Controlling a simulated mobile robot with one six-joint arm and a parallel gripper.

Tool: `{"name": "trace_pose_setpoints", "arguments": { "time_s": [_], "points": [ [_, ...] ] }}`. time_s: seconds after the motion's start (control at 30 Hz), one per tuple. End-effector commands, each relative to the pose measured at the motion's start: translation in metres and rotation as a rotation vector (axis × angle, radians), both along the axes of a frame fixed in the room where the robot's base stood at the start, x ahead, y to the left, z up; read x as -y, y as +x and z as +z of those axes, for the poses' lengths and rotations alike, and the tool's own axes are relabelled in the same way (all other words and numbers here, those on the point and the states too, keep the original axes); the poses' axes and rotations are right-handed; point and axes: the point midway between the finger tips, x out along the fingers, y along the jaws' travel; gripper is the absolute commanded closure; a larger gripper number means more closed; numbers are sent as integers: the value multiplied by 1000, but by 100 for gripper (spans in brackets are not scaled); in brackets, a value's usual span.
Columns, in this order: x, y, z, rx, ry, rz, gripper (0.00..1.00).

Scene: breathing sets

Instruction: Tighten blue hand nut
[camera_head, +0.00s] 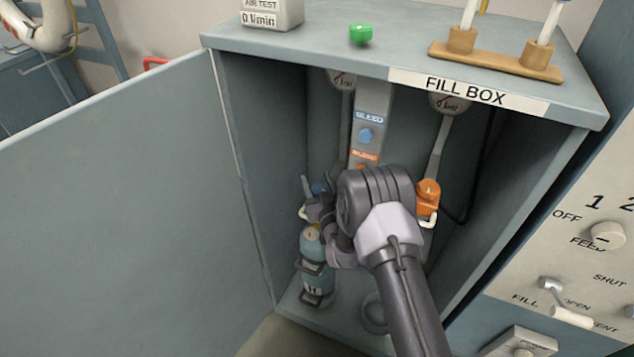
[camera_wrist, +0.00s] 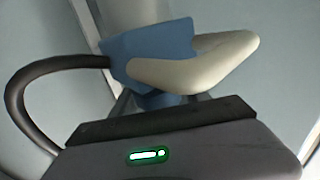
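A blue fitting (camera_wrist: 150,52), which I take to be the blue hand nut, fills the upper middle of the wrist view. A pale curved handle (camera_wrist: 200,62) crosses its front. In the head view a little of the blue (camera_head: 319,188) shows at the left inside the open box, above a blue cylinder (camera_head: 316,272). My gripper (camera_head: 318,210) is right at the fitting, above the cylinder. My own wrist hides much of this spot. The fingertips are not clear in either view, so I cannot tell whether they touch or hold the fitting.
The fill box (camera_head: 468,92) stands open, its door (camera_head: 120,190) swung left. An orange fitting (camera_head: 428,193) with a pale handle hangs right of my wrist. The box's side walls are close around my arm.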

Motion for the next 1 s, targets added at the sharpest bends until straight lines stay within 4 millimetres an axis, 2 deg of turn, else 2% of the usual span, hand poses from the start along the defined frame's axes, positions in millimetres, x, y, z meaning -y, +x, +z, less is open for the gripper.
{"name": "trace_pose_setpoints", "arguments": {
  "time_s": [0.03,0.2,0.23,0.57,1.0],
  "points": [
    [0,0,0,0,0,0,58],
    [0,0,0,0,0,0,92],
    [0,0,0,0,0,0,93],
    [1,0,-1,-1,1,-68,93],
    [10,0,-1,-1,2,-435,93]
  ]
}}
